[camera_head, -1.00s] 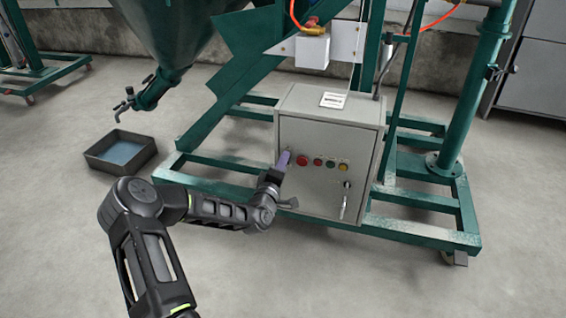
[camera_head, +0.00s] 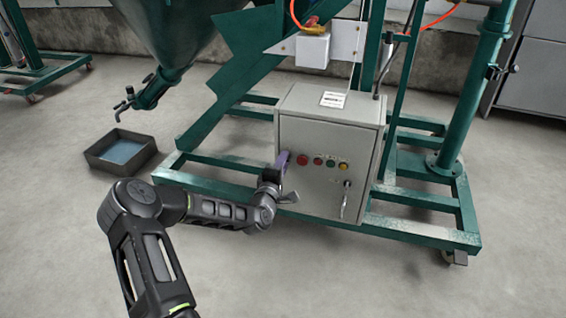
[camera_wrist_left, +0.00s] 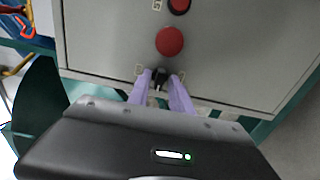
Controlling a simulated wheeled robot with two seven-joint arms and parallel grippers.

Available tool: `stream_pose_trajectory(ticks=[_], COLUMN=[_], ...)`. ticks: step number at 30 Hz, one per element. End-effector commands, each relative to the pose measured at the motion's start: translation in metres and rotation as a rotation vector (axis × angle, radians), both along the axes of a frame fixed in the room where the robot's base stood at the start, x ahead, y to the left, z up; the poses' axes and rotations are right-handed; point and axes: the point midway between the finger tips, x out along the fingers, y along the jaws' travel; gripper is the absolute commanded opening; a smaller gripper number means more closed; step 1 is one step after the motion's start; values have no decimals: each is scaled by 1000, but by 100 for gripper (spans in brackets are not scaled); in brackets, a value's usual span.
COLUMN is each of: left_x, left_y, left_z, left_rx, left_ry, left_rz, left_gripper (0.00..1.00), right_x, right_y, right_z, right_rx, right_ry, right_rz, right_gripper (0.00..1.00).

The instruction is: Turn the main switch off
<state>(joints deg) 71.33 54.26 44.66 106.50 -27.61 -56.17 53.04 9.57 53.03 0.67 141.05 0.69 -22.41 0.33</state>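The grey control box (camera_head: 315,200) stands on the green frame, with a row of buttons on its front. The main switch is a small black knob (camera_wrist_left: 160,77) low in the left wrist view, beside the red button (camera_wrist_left: 170,41). My left gripper (camera_head: 281,165) is at the box's left front edge. Its purple fingers stand on either side of the knob in the left wrist view (camera_wrist_left: 161,84). They look spread, with a small gap beside the knob; contact is hard to tell. In the head view the gripper hides the knob. My right gripper is not in view.
A red button (camera_head: 302,160) and several smaller buttons sit right of the gripper. A silver door handle (camera_head: 346,199) stands out lower on the box. A dark tray (camera_head: 95,160) lies on the floor at left under the hopper (camera_head: 170,30). The front floor is clear.

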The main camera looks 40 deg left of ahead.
Motion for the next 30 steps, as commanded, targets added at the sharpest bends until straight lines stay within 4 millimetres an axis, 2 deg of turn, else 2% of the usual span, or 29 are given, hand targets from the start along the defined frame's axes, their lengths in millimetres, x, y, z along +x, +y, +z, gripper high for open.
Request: stream_pose_trajectory(ticks=[3,13,17,24,30], left_x=[0,-5,-19,-57,-73], left_y=[0,-1,-6,-19,-25], left_z=[0,1,2,2,0], left_rx=[0,2,2,0,1], left_ry=[0,1,3,3,1], left_rz=[0,0,0,0,0], left_gripper=[33,33,33,33,33], right_x=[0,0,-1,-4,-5], right_y=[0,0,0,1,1], right_z=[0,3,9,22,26], right_rx=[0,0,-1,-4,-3], right_ry=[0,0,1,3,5], right_rz=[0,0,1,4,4], right_gripper=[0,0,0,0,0])
